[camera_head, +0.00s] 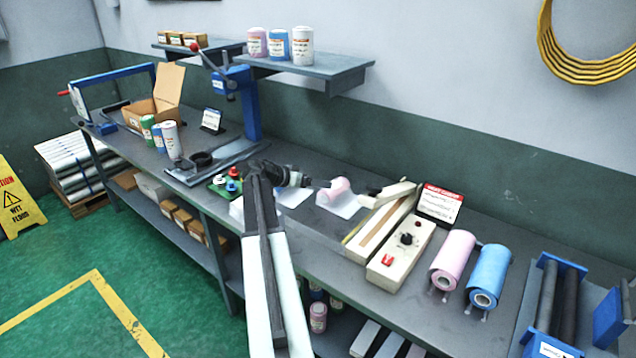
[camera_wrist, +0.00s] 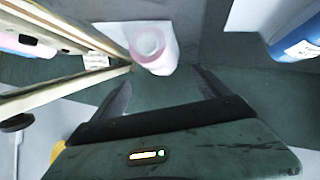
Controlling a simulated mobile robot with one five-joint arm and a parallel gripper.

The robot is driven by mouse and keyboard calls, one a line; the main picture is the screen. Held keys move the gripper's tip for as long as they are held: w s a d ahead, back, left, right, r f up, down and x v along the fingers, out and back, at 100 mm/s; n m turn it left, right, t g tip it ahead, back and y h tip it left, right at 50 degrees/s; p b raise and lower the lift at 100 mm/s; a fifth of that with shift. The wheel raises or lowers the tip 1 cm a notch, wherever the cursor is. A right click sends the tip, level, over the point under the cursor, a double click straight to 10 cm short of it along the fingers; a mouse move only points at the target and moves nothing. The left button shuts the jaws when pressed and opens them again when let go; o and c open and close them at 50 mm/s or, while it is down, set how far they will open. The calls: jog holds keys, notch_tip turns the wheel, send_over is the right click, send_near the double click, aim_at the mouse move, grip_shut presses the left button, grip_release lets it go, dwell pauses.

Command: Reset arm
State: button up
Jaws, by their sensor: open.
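My arm reaches up over the workbench (camera_head: 330,240) in the head view. My gripper (camera_head: 306,181) is at its end, pointing right, above the bench surface. In the wrist view the two fingers of my gripper (camera_wrist: 162,88) stand apart with nothing between them.
A sealer-like device with a control box (camera_head: 399,250) stands right of the pink roll. Larger pink (camera_head: 452,258) and blue (camera_head: 488,272) rolls lie further right. Left are coloured knobs (camera_head: 226,184), a blue press (camera_head: 248,105), cans (camera_head: 171,140) and an open carton (camera_head: 158,104). A shelf (camera_head: 325,72) hangs above.

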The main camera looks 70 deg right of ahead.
dwell(0.3)
